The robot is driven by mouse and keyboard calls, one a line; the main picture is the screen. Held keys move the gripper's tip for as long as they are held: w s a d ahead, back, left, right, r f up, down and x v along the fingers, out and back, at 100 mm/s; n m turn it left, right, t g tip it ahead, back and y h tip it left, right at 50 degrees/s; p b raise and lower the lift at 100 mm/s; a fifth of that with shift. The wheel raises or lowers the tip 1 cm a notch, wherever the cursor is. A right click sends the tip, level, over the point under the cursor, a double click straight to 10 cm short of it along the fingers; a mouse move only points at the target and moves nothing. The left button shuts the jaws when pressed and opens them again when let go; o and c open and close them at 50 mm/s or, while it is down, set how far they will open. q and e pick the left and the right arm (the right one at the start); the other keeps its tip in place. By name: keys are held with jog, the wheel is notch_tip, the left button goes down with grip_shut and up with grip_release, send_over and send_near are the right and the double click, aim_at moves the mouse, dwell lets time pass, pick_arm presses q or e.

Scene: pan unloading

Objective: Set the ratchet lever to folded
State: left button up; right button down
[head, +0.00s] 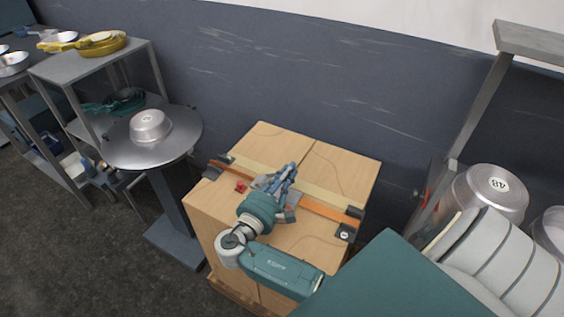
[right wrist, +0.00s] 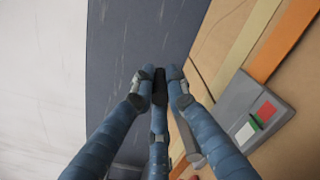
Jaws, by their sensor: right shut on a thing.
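An orange strap (head: 324,210) runs across the top of the wooden boxes (head: 335,163). The grey ratchet body (right wrist: 240,96) lies on it and carries a red patch and a green and white patch. In the head view my right gripper (head: 290,169) is above the strap and hides most of the ratchet. In the right wrist view the blue fingers of my right gripper (right wrist: 159,75) come together on the ratchet lever. A grey bar of the lever (right wrist: 187,142) shows between the fingers, raised beside the body; its exact angle is unclear. My left gripper is not in view.
A round metal table (head: 184,148) with an upturned pan (head: 150,125) stands left of the boxes. Shelves with pans (head: 92,61) are farther left. Large pots (head: 490,190) stand at the right. A dark wall (head: 330,75) is behind.

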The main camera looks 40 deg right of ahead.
jog(key=shift+s+d+f+m, duration=0.15)
jog(key=shift+s+f+m, duration=0.15)
jog(key=shift+m, duration=0.1)
jog(key=shift+s+d+f, duration=0.15)
jog(key=shift+s+f, duration=0.2)
jog(key=shift+f, duration=0.25)
jog(key=c, duration=1.7)
grip_release()
jog(key=shift+c, duration=0.2)
jog(key=v, duration=1.2)
